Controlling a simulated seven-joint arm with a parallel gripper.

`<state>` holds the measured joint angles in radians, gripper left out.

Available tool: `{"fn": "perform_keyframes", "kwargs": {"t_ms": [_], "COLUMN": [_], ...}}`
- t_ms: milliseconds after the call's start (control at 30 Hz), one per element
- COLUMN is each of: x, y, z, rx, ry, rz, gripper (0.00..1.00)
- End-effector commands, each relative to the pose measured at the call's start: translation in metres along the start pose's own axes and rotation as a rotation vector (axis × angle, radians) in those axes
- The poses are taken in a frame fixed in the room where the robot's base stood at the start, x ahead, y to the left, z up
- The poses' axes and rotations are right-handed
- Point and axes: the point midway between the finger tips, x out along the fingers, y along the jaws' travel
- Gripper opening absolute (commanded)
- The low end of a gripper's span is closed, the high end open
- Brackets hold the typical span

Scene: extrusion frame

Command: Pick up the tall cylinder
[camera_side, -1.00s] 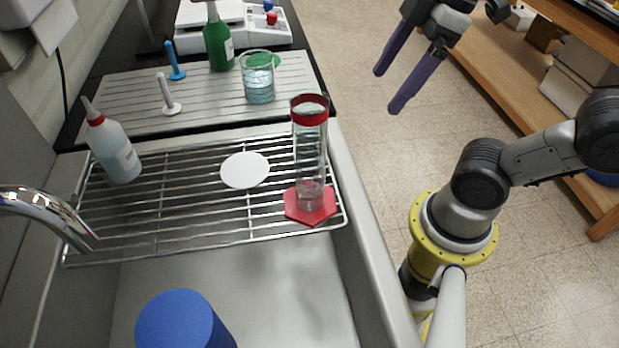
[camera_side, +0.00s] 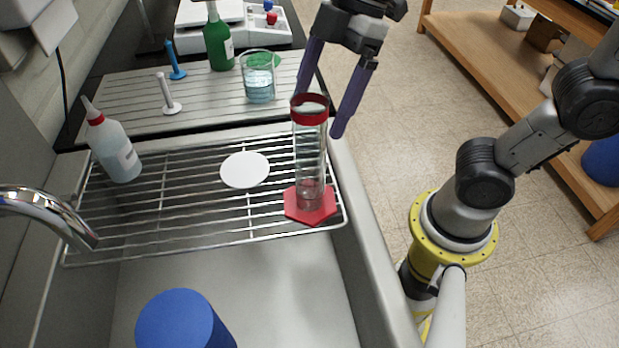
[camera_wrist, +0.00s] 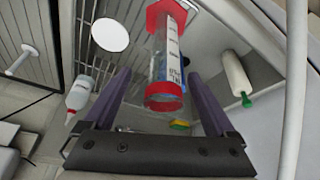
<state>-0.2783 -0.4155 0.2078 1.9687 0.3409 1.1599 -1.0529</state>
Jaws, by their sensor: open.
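The tall cylinder (camera_side: 309,158) is clear, with a red band at its rim and a red hexagonal base (camera_side: 311,205). It stands upright on the wire rack at the right side of the sink. My gripper (camera_side: 321,116) is open, with its two purple fingers around the height of the cylinder's top, one seen to each side of it in the side view. In the wrist view the cylinder (camera_wrist: 167,62) shows beyond the open fingers (camera_wrist: 162,88), roughly between them. No contact shows.
The wire rack (camera_side: 190,210) also bears a white disc (camera_side: 245,170) and a wash bottle (camera_side: 113,150). Behind it, a beaker (camera_side: 258,82), a green bottle (camera_side: 218,42) and two small stands are on the ribbed board. A blue cylinder (camera_side: 180,322) is at the front. The sink wall is close at right.

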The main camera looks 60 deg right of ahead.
Motion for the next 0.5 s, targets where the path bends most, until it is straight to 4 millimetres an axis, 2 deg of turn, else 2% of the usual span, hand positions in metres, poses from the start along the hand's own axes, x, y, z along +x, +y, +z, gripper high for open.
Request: {"fn": "perform_keyframes", "kwargs": {"t_ms": [167,400,500], "x": [0.011,0.045,0.053], "y": [-0.002,-0.007,-0.007], "z": [-0.001,-0.003,-0.003], "rx": [-0.002,0.000,0.000], "ry": [-0.001,-0.002,-0.001], "rz": [-0.002,-0.003,-0.001], "gripper": [0.91,0.91,0.91]}}
